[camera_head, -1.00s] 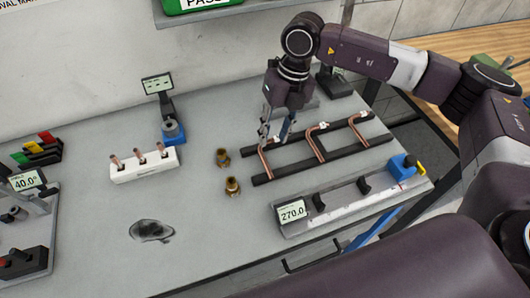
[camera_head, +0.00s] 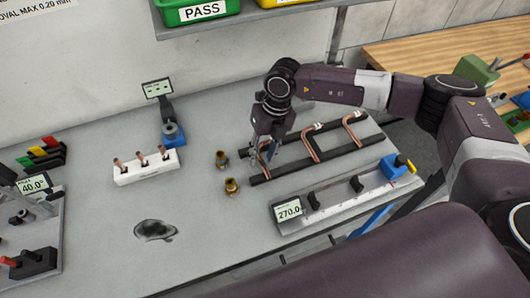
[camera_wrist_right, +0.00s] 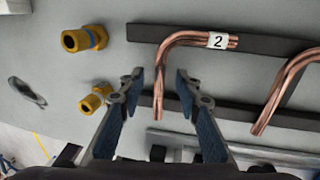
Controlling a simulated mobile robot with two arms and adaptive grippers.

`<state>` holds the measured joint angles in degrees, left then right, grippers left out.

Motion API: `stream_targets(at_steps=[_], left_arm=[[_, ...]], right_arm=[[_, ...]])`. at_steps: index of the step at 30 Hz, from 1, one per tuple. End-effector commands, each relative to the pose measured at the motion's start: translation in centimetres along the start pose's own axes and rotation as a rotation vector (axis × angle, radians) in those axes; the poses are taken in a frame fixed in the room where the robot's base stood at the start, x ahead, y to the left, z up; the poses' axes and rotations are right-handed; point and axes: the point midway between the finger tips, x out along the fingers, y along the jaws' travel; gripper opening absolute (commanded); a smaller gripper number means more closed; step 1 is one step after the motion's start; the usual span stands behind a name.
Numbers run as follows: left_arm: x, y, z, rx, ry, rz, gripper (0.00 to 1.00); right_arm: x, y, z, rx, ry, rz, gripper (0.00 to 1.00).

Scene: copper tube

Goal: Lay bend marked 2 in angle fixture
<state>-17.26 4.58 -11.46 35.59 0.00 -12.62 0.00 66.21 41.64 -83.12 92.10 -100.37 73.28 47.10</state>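The bend marked 2 is a copper tube bend (camera_wrist_right: 185,42) with a white tag reading 2. It lies across two black rails, its long leg running between my right fingertips in the wrist view. In the head view this leftmost bend (camera_head: 264,152) is partly hidden by my right gripper (camera_head: 266,160). The right gripper (camera_wrist_right: 159,76) is open, with a finger on each side of the leg; I cannot tell if either touches it. What looks like the angle fixture, with a 40.0° display (camera_head: 33,184), stands at the left edge, partly cut off. My left gripper is not in view.
Two more bends (camera_head: 311,144) (camera_head: 353,128) lie on the rack. Brass fittings (camera_head: 231,187) stand left of it. A gauge reading 270.0 (camera_head: 289,212) is in front. The middle bench is mostly clear.

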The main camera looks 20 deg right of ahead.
Motion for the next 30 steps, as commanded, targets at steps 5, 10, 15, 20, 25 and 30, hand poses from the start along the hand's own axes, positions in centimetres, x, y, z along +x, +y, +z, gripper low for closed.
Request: stream_targets(at_steps=[5, 10, 15, 20, 25, 30], left_arm=[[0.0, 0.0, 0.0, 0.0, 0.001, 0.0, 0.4], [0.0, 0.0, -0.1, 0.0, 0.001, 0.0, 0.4], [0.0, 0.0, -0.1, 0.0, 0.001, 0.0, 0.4], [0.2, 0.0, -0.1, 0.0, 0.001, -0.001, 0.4], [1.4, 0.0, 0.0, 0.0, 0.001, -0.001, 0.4], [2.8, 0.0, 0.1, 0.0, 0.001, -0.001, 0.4]], right_arm=[[0.0, 0.0, 0.0, 0.0, 0.0, 0.0, 0.11], [-0.1, 0.0, 0.0, 0.0, 0.0, 0.0, 0.0], [-0.1, 0.0, 0.0, 0.0, -0.001, 0.0, 0.0], [-0.4, 0.1, 0.1, -0.001, -0.002, 0.001, 0.0], [-2.6, 0.5, 0.2, -0.004, -0.007, 0.002, 0.0], [-6.1, 1.2, 0.2, -0.003, -0.007, 0.002, 0.0]])
